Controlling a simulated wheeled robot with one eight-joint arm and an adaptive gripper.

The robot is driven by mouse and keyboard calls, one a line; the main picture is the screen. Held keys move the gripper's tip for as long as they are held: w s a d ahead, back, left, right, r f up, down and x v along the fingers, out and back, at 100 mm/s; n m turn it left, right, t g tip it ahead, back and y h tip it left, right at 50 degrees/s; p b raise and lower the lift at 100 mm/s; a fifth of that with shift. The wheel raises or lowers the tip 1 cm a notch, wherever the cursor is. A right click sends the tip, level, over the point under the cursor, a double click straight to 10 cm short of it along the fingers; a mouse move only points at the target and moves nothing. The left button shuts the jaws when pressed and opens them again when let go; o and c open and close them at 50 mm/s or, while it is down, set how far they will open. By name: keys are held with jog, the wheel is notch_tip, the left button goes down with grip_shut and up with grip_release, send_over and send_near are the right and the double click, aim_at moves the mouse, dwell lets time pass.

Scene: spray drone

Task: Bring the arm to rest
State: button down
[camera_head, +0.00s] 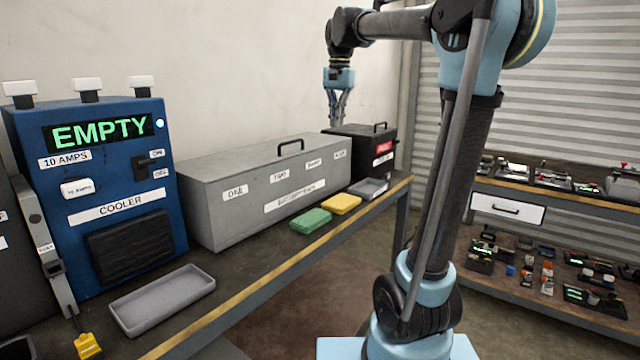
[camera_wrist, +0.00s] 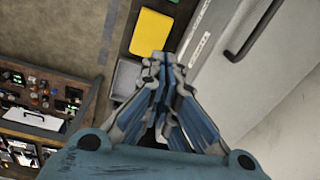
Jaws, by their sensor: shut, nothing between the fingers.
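My gripper (camera_head: 338,108) hangs at the end of my raised arm, above the far end of the workbench, over the gap between the long grey box and the black box. Its fingers point down. In the wrist view my gripper (camera_wrist: 154,62) shows with its fingertips together and nothing between them. A yellow pad (camera_wrist: 150,32) and a grey tray (camera_wrist: 124,78) lie below and beside it there. My gripper appears apart from everything on the bench.
The long grey lidded box (camera_head: 240,205) and black box (camera_head: 357,142) stand along the wall. A blue cooler unit (camera_head: 105,255) reading "EMPTY" stands left. A green pad (camera_head: 311,220), yellow pad (camera_head: 343,204) and empty tray (camera_head: 162,299) lie along the bench. Shelves (camera_head: 565,200) with parts stand right.

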jog(key=s+d+f+n, duration=0.2)
jog(key=s+d+f, duration=0.2)
jog(key=s+f, duration=0.5)
jog(key=s+d+f+n+t, duration=0.1)
jog(key=s+d+f, duration=0.4)
jog(key=s+f, duration=0.5)
jog(key=s+d+f+n, duration=0.3)
jog(key=s+d+f, duration=0.2)
jog(key=s+f, duration=0.5)
notch_tip(320, 180, down, 6)
jog(key=shift+f, duration=0.15)
jog(key=shift+a, duration=0.1)
